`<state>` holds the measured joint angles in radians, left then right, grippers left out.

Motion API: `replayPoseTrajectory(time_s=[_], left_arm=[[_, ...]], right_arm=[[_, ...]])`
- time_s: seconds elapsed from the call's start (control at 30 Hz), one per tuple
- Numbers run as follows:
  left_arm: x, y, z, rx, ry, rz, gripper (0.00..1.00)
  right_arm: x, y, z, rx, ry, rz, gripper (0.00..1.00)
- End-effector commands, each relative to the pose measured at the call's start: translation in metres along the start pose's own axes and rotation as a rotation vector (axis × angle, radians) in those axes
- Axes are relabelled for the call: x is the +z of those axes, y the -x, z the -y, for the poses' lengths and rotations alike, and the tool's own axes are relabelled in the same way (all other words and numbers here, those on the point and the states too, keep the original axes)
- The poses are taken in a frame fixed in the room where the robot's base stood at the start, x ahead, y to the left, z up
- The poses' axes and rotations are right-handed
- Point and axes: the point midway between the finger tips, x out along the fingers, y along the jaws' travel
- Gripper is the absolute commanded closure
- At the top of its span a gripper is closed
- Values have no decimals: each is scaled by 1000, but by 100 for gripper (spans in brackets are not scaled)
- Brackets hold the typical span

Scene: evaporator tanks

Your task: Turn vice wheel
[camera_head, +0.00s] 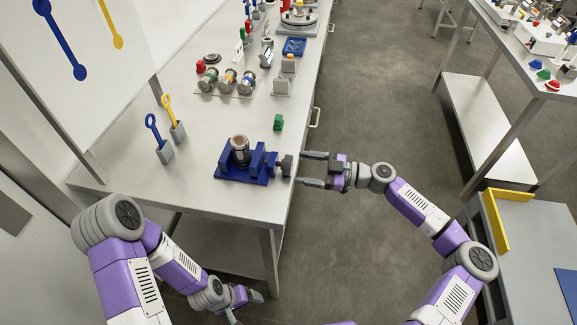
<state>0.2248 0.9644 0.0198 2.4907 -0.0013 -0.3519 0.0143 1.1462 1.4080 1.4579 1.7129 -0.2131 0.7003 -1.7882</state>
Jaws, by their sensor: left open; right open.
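A blue vice (246,166) sits on the near end of the metal bench, with a metal cylinder (239,149) upright in it. Its dark vice wheel (285,165) sticks out on the right side, by the bench edge. My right gripper (303,169) is open at the wheel, pointing left, with one finger above and one below in the picture. I cannot tell whether the fingers touch the wheel. My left gripper (250,306) is low, off the bench near the bottom of the view, open and away from the vice.
The metal bench (205,195) carries a small green block (278,122), holders with blue and yellow tools (165,150), and a row of jars (228,80) farther back. A grey cart with a yellow edge (494,222) stands at right. The floor between is clear.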

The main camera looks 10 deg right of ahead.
Motion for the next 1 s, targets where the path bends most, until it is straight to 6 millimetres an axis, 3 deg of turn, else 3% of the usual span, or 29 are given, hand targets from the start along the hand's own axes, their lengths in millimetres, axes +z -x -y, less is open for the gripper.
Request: replayPoseTrajectory(time_s=[0.1,0.3,0.67,0.93,1.0], left_arm=[[0,-2,1,0,0,0,14],[0,-4,2,0,0,0,14],[0,-4,2,0,0,0,14],[0,-5,2,0,0,0,14],[0,-5,2,0,0,0,14]], right_arm=[[0,-22,1,-3,-1,-1,26],[1,-45,0,-1,-2,0,26],[0,-52,0,2,-4,1,26],[0,-52,0,2,-4,1,66],[0,-52,0,2,-4,1,66]])
